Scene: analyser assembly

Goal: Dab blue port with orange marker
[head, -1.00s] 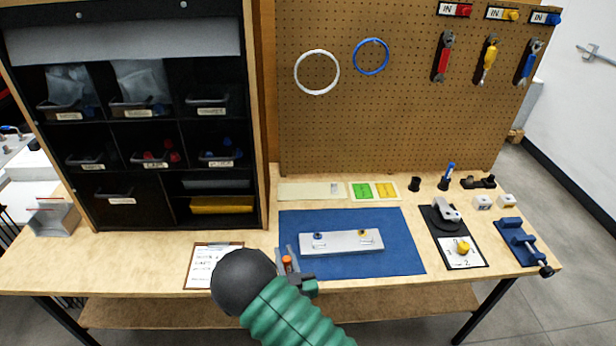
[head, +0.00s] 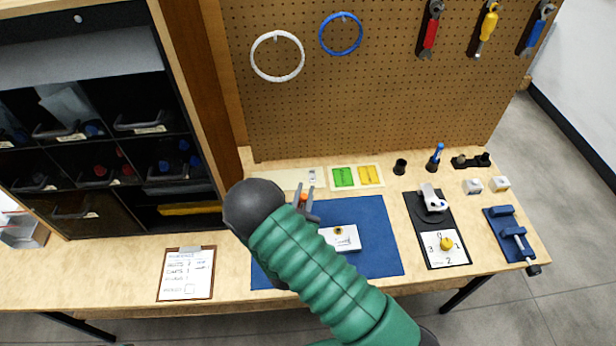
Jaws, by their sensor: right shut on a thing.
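My right gripper (head: 304,199) is shut on the orange marker (head: 304,197), of which only a small orange part shows between the fingers. It is over the back part of the blue mat (head: 375,215). The light metal block (head: 350,243) lies on the mat, mostly covered by my green right arm. Its yellow port (head: 339,230) shows at the right end. The blue port is hidden behind my arm, so I cannot tell the gap between it and the marker. My left gripper is out of view.
A blue marker (head: 437,156) stands in a holder next to an empty black holder (head: 400,167). Green (head: 343,177) and yellow pads lie behind the mat. A numbered dial card (head: 440,248) and a blue vise (head: 513,237) are on the right. A clipboard (head: 187,274) lies at left.

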